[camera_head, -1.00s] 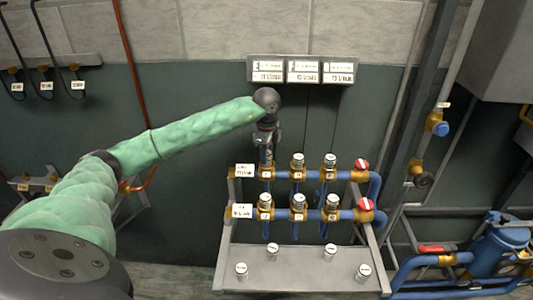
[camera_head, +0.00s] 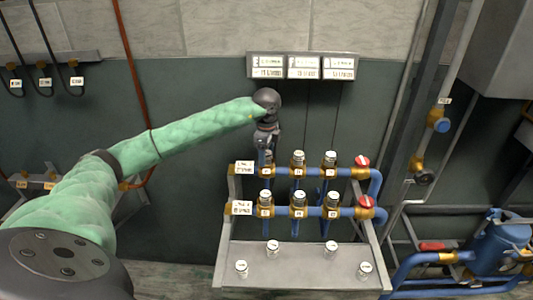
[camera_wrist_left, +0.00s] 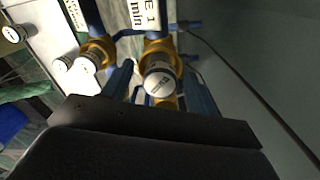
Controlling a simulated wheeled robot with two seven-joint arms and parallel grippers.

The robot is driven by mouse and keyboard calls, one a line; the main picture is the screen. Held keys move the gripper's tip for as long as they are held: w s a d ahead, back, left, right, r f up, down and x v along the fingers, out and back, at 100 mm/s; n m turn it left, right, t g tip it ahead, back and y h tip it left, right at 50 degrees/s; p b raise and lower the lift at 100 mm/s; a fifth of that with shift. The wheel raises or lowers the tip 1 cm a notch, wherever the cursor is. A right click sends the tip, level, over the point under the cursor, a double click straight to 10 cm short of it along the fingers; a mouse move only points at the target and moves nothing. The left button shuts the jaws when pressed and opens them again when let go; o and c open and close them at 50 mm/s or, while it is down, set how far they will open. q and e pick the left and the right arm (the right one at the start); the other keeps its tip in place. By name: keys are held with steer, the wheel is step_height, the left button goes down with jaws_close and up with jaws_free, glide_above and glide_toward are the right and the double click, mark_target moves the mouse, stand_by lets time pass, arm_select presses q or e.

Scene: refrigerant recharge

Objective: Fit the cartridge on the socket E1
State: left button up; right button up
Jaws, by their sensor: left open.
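My left gripper (camera_head: 265,154) reaches down over the leftmost fitting (camera_head: 265,173) of the upper blue pipe. In the left wrist view its two fingers (camera_wrist_left: 160,90) stand apart, one on each side of a white-capped cartridge (camera_wrist_left: 161,83). That cartridge sits at a brass fitting (camera_wrist_left: 158,48), beside a label reading "E 1" (camera_wrist_left: 148,14). I cannot tell whether the fingers touch the cartridge or whether it is fully seated. In the head view the gripper partly hides it. My right gripper is not in view.
White-capped cartridges stand on other fittings of the upper (camera_head: 298,160) and lower (camera_head: 298,200) pipes, close beside the gripper. Several more stand on the grey shelf (camera_head: 300,277) below. Red-handled valves (camera_head: 363,163) are at the right. A panel of displays (camera_head: 303,66) hangs above.

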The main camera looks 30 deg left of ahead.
arm_select(q)
steer(key=shift+r, duration=0.1)
steer(key=shift+r+b, duration=0.3)
step_height(320, 180, up, 7)
steer(key=shift+f+b, duration=0.1)
steer(key=shift+b, duration=1)
step_height(320, 180, up, 6)
steer(key=p, duration=0.3)
